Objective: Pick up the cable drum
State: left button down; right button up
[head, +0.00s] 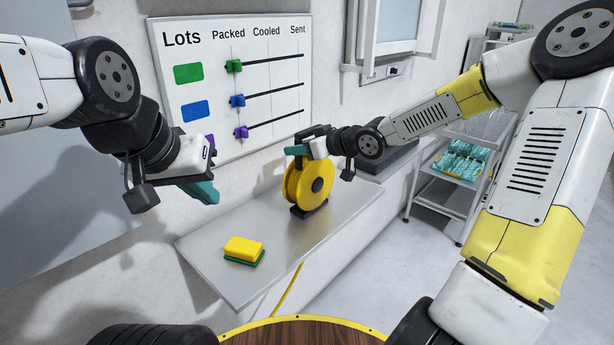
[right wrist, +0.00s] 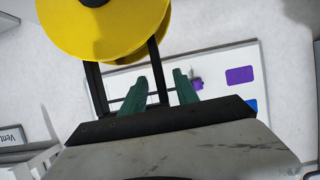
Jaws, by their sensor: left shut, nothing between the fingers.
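The cable drum (head: 296,185) is a yellow reel with a black hub and black frame, standing upright on the metal table at its far side. In the right wrist view its yellow disc (right wrist: 100,25) fills the upper left. My right gripper (head: 297,150) is at the top of the drum, by its black handle. In the right wrist view its teal fingers (right wrist: 160,85) stand apart, with a black frame bar showing between them; a gap shows beside the bar. The handle's contact is partly hidden. My left gripper (head: 205,193) is shut and empty, left of the drum above the table.
A yellow and green sponge (head: 243,250) lies on the metal table (head: 225,282) in front of the drum. A lots board (head: 275,40) with sliders hangs behind. A trolley (head: 437,185) with teal packs stands at the right. A round wooden top (head: 300,335) is at the front.

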aim_at(292, 163)
jog(key=shift+x, duration=1.55)
jog(key=shift+a, duration=0.1)
grip_shut()
jog(key=shift+r, duration=0.2)
